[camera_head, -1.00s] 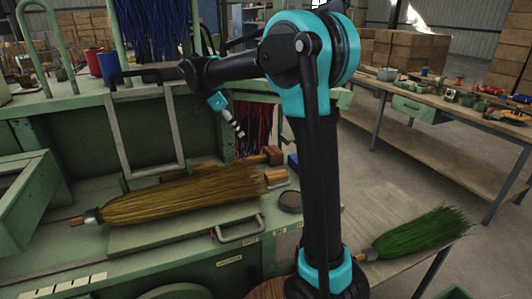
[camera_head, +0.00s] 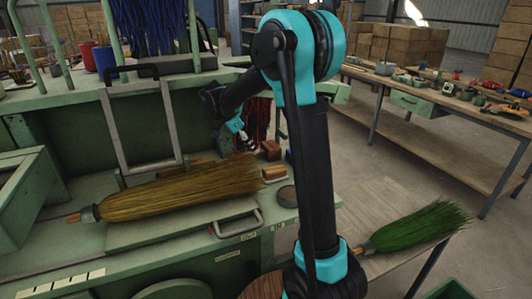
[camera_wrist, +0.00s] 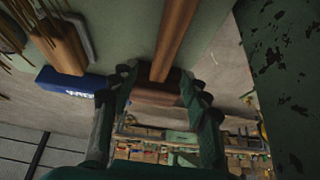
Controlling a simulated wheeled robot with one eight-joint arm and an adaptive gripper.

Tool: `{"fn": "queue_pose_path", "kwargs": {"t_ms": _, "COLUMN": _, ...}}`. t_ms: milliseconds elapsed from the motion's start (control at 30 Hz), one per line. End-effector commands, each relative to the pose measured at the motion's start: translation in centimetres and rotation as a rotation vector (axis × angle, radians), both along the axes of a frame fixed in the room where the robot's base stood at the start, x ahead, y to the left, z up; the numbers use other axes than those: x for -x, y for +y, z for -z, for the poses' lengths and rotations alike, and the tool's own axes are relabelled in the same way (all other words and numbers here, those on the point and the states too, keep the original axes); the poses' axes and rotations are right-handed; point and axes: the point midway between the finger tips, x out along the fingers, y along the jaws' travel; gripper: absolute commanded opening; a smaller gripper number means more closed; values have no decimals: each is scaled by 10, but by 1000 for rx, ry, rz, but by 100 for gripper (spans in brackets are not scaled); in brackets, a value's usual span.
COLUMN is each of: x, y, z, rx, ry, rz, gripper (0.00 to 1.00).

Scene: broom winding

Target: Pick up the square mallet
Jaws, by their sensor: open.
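The square mallet has a brown wooden block head (camera_head: 270,150) and lies on the green bench, behind the yellow broom's bristle end. In the wrist view its head (camera_wrist: 157,92) shows between my two fingers, and its round handle (camera_wrist: 176,35) runs up out of the frame. My gripper (camera_wrist: 163,88) is open, with one finger on either side of the head; I cannot tell whether they touch it. In the head view my gripper (camera_head: 243,142) points down beside the mallet, its fingers partly hard to make out.
A yellow broom (camera_head: 180,190) lies in front of the mallet, with another wooden block (camera_head: 275,173) at its bristle end. A blue box (camera_wrist: 68,82) lies near the gripper. A grey metal frame (camera_head: 142,125) stands to the left. A green broom (camera_head: 420,226) lies at the right.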

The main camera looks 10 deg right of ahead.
Motion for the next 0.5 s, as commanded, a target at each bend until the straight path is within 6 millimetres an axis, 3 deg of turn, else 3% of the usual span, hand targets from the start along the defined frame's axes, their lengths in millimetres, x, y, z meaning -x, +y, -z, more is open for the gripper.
{"fn": "queue_pose_path", "kwargs": {"t_ms": 300, "x": -5, "y": -17, "z": 38, "rx": 0, "ry": 0, "rz": 1, "gripper": 47}}
{"fn": "queue_pose_path", "kwargs": {"t_ms": 500, "x": -6, "y": -21, "z": 45, "rx": 0, "ry": 1, "rz": 0, "gripper": 47}}
